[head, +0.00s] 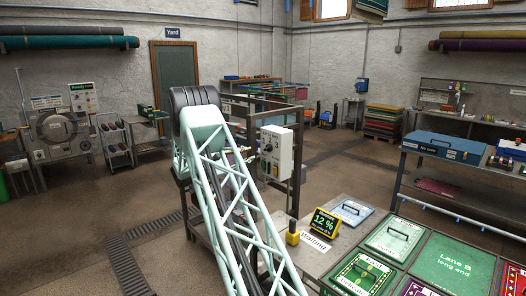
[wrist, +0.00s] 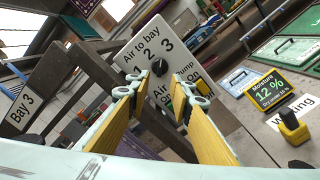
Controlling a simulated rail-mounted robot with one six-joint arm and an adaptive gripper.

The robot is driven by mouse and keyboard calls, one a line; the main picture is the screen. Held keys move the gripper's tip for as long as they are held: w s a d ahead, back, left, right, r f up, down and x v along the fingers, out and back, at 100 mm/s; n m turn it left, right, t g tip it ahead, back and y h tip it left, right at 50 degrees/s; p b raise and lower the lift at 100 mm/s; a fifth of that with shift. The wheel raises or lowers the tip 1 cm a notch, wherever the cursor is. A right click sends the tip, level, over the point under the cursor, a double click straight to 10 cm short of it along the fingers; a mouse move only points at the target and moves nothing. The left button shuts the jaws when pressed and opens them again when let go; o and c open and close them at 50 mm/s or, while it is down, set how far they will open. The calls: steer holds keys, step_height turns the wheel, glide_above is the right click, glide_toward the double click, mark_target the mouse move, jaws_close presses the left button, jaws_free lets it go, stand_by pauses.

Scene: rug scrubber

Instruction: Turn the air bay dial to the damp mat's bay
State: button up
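The air bay dial (wrist: 159,67) is a round black knob on a white control panel (wrist: 140,50) marked "Air to bay 1 2 3". It sits below the numbers; I cannot tell which one it points at. The panel also shows in the head view (head: 277,152), on a dark metal frame. My gripper (wrist: 161,95) is open, its yellow-padded fingers apart on either side of the dial's line, with nothing between them. The dial appears beyond the fingertips, apart from them. A "Bay 3" sign (wrist: 22,109) hangs on the frame at the left. I cannot tell which mat is damp.
A yellow moisture meter (head: 324,222) reads 12 % on the table, beside a yellow-and-black block (head: 293,232) and a "Waiting" label (head: 315,243). Green mats or cases (head: 395,238) lie to the right. Dark frame posts (wrist: 95,75) stand close left of the panel.

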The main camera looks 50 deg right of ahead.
mark_target(265, 149)
steer(key=p+x, duration=0.1)
steer(key=x, duration=0.9)
steer(key=shift+d, duration=0.3)
steer(key=shift+c, duration=0.3)
jaws_close()
